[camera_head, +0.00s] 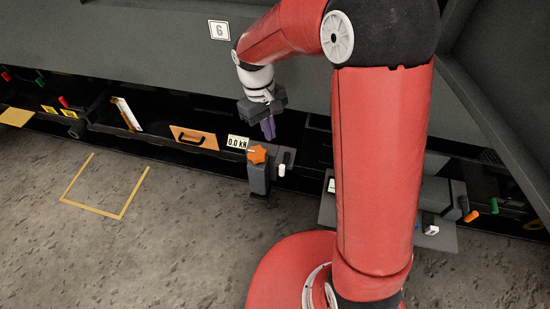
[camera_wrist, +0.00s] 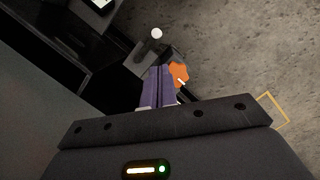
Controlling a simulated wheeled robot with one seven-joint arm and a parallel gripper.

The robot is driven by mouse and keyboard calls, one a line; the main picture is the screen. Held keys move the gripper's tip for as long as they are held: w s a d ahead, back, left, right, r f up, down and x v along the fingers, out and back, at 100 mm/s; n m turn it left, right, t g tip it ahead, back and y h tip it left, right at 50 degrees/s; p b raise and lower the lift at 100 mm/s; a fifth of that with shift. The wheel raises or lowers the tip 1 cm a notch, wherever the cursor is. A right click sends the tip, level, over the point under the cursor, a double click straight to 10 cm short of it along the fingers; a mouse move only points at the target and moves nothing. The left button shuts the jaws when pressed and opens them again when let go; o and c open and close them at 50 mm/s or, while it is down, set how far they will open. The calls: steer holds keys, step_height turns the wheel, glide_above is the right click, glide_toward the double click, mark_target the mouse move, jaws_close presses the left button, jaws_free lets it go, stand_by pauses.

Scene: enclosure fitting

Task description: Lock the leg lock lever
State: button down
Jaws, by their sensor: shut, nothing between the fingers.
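A grey post with a block on top (camera_head: 259,178) stands at the front edge of the enclosure, in the middle of the head view. An orange star-shaped knob (camera_head: 258,154) is on it and also shows in the wrist view (camera_wrist: 179,73). A small white-tipped lever (camera_head: 282,170) sticks out beside the knob; in the wrist view its round white end (camera_wrist: 157,33) lies beyond my fingers. No label shows which is the leg lock lever. My gripper (camera_head: 268,134) has purple fingers, shut and empty, above the block. In the wrist view the fingers (camera_wrist: 158,72) partly cover the block and the knob's edge.
A display reading 0.0 kN (camera_head: 237,142) stands just left of the knob. An orange panel with a black handle (camera_head: 194,137) is further left. A yellow outline (camera_head: 92,208) marks clear floor. A grey unit with an orange handle (camera_head: 471,216) is at right, partly behind my arm.

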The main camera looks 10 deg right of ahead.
steer(key=shift+f, duration=0.1)
steer(key=b, duration=0.2)
glide_toward(284, 162)
steer(key=s+a+f, duration=0.1)
steer(key=s+f, duration=0.2)
steer(key=f, duration=0.2)
steer(key=shift+s+a, duration=0.2)
steer(key=shift+s, duration=0.2)
steer(key=shift+r, duration=0.1)
